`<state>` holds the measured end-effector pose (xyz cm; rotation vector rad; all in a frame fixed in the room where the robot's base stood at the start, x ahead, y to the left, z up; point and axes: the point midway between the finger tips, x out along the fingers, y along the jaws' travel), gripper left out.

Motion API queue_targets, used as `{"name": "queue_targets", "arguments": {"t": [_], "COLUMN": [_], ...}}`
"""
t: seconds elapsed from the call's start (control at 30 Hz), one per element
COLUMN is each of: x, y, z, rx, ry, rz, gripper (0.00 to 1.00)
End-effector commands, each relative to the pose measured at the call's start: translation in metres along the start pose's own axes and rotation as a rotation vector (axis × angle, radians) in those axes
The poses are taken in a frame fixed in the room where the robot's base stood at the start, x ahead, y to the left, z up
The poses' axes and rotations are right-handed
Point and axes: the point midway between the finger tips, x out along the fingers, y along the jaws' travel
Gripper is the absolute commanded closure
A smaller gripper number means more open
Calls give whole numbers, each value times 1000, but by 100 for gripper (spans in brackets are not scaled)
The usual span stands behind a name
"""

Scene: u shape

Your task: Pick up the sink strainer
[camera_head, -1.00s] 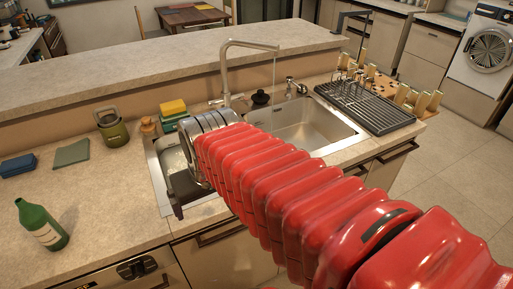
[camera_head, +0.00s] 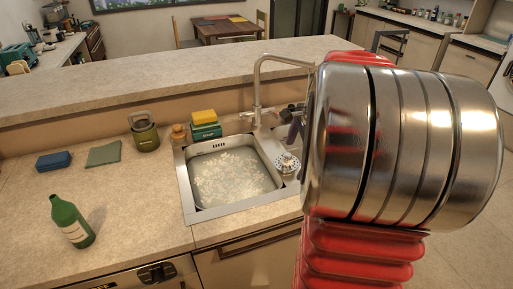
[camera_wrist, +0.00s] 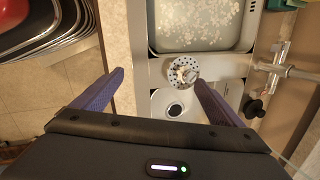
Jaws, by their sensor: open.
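The sink strainer (camera_head: 288,164) is a round, perforated metal disc with a knob on top. It appears to rest on the divider between the two sink basins; the wrist view shows it (camera_wrist: 184,74) at the edge of the foamy basin, beside a drain opening. My gripper (camera_wrist: 160,79) is open and empty, its purple fingers spread wide. In the wrist view the strainer lies between the fingertips' lines, closer to the right finger, apparently beyond the fingers and untouched. In the head view my wrist hides most of the gripper and the right basin.
The left basin (camera_head: 190,190) holds foamy water. A faucet (camera_head: 258,85) rises behind the sink. The counter's front left is fairly clear.

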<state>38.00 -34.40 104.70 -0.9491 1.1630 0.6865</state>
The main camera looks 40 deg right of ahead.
Motion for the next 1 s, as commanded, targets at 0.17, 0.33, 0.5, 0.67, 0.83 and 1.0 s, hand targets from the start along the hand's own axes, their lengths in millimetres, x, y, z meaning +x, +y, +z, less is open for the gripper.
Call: {"name": "queue_targets", "arguments": {"t": [0.17, 0.33, 0.5, 0.67, 0.83, 1.0], "x": [0, -5, -20, -22, -22, -22], "y": [-22, -43, -61, -63, -63, -63], "z": [-24, -30, -27, -24, -23, -23], "rx": [315, 584, 834, 1035, 1130, 1136], "ry": [-21, -49, -81, -102, -106, -106], "rz": [-19, -41, -68, -58, -52, -51], "gripper": [8, 8, 8, 8, 8, 8]}}
